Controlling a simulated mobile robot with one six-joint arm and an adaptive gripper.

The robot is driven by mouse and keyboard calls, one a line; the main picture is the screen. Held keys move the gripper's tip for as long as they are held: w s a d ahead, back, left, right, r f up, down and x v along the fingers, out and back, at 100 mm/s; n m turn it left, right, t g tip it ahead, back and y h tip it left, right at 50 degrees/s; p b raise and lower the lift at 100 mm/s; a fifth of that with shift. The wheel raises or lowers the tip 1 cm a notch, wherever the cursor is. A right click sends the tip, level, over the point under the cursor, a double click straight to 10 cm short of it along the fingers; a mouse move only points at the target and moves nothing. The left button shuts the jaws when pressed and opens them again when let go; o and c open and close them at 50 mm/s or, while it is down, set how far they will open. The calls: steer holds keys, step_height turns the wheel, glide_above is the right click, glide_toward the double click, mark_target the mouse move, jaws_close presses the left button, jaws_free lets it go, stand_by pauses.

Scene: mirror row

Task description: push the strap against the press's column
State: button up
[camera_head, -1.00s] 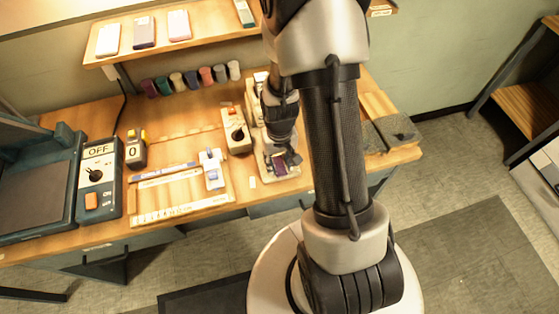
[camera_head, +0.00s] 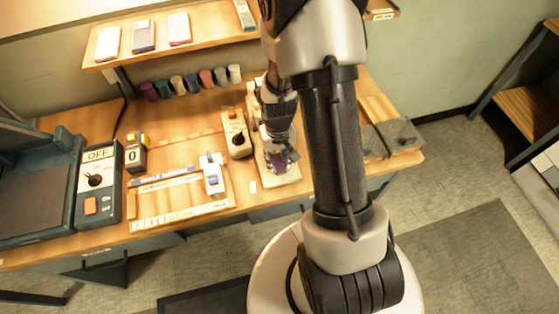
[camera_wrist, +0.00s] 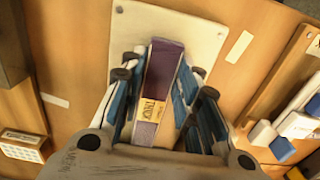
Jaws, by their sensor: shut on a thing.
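The strap is a purple strip with a cream, lettered label (camera_wrist: 157,90). My gripper (camera_wrist: 163,74) is shut on it, with a finger on each side, in the wrist view. In the head view the purple of the strap (camera_head: 282,158) shows small below my gripper (camera_head: 284,150), over the press's pale base plate (camera_head: 287,177). The plate also shows beyond the strap in the wrist view (camera_wrist: 205,35). The press's column is mostly hidden behind my arm and gripper, so I cannot tell whether the strap touches it.
A beige box with a black knob and red button (camera_head: 237,135) stands just left of the press. Further left are a wooden ruler jig (camera_head: 180,212), a counter reading 0 (camera_head: 135,153) and a switch box marked OFF (camera_head: 98,185). Several coloured spools (camera_head: 191,82) line the back.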

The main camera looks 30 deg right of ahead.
steer(key=shift+w+d, duration=0.15)
steer(key=shift+w, duration=0.25)
steer(key=o, duration=1.2)
steer(key=shift+c, duration=0.2)
step_height(320, 180, up, 12)
